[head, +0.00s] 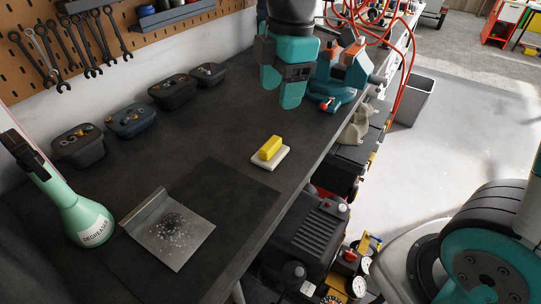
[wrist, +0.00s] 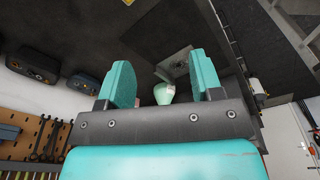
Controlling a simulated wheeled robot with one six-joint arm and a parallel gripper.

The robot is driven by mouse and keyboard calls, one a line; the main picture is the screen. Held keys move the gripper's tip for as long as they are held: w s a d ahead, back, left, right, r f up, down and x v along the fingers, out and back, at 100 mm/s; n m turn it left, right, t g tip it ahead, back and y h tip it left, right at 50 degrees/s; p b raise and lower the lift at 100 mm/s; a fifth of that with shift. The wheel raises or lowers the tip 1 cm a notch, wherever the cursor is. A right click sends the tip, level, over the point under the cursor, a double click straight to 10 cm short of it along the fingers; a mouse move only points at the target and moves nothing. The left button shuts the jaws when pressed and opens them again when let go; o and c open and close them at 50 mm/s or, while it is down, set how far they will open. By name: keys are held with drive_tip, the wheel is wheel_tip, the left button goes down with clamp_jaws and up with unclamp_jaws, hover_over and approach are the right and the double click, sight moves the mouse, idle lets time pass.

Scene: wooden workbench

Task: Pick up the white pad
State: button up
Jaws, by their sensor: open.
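The white pad (head: 280,164) lies flat on the dark workbench, near its front edge, in the head view. A yellow block (head: 270,148) sits on top of it like a handle. My gripper (head: 280,96) is above the bench, higher in the picture than the pad and apart from it. In the wrist view its two teal fingers (wrist: 162,65) stand wide apart with nothing held between them. A small pale edge shows at the top of the wrist view; I cannot tell if it is the pad.
A metal dustpan (head: 170,230) with bits on it and a green degreaser bottle (head: 82,213) stand at the lower left. Several dark bins (head: 133,120) line the wall. A teal and orange vise-like tool (head: 335,75) is right of my gripper. Bench around the pad is clear.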

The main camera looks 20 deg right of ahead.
drive_tip(key=w+d+f+n+h+b, duration=0.1)
drive_tip(key=w+d+f+n, duration=0.15)
drive_tip(key=w+n, duration=0.4)
drive_tip(key=p, duration=0.2)
approach(271, 143)
drive_tip(key=shift+m, duration=0.25)
wheel_tip(271, 143, down, 5)
drive_tip(key=shift+s+d+f, duration=0.15)
drive_tip(key=shift+f, duration=0.05)
drive_tip(key=shift+a+f+p, duration=0.15)
drive_tip(key=shift+f+p, duration=0.35)
drive_tip(key=shift+f, duration=0.8)
drive_tip(key=shift+a+f+p, duration=0.15)
drive_tip(key=shift+f+p, duration=0.35)
drive_tip(key=shift+f, duration=0.8)
drive_tip(key=c, duration=1.1)
drive_tip(key=shift+r, duration=0.1)
wheel_tip(271, 143, up, 20)
drive_tip(key=b, duration=0.3)
